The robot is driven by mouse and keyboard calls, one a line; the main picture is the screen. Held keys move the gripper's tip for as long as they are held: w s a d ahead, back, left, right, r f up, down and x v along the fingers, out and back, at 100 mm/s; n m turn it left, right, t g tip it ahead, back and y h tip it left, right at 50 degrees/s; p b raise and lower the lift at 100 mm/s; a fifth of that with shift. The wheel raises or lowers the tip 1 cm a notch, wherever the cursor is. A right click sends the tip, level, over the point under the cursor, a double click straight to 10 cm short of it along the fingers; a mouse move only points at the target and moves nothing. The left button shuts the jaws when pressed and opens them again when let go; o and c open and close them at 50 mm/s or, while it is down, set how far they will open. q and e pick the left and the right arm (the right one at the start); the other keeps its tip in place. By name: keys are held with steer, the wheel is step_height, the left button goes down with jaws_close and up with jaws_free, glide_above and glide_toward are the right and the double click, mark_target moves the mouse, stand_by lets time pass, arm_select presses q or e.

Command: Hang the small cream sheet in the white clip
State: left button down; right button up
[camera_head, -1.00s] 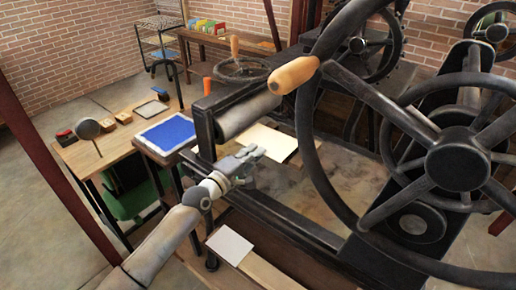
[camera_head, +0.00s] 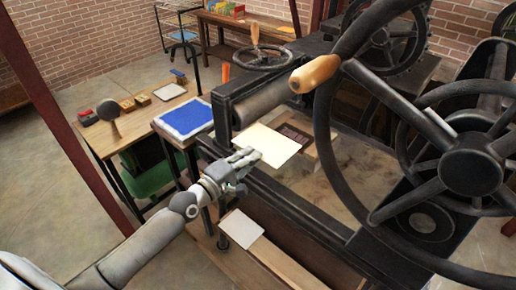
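The small cream sheet (camera_head: 270,143) is at the fingertips of my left gripper (camera_head: 246,163), over the near left part of the press bed. The gripper looks shut on the sheet's near left edge; the fingers are small here and partly cover that edge. The sheet sticks out flat, up and to the right of the fingers. A dark printing block (camera_head: 297,138) shows just beyond its right edge. I cannot make out a white clip in this view. My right gripper is not in view.
The large press wheel (camera_head: 335,115) with its wooden handle (camera_head: 314,73) stands close on the right. A black roller (camera_head: 258,102) is behind the sheet. A white sheet (camera_head: 241,228) lies on the wood in front. A blue pad (camera_head: 184,119) lies on the side table.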

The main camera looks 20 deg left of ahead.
arm_select(q)
steer(key=v, duration=0.7)
steer(key=shift+s, duration=0.2)
arm_select(e)
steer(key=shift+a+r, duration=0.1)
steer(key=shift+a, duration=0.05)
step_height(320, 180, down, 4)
steer(key=b, duration=0.3)
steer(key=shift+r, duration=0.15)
arm_select(q)
steer(key=s+d+n+t+y, duration=0.1)
steer(key=s+d+n+y, duration=0.2)
steer(key=s, duration=1)
steer(key=d+y, duration=0.2)
steer(key=d, duration=0.2)
steer(key=shift+f+n+y, duration=0.3)
steer(key=shift+n+y, duration=0.1)
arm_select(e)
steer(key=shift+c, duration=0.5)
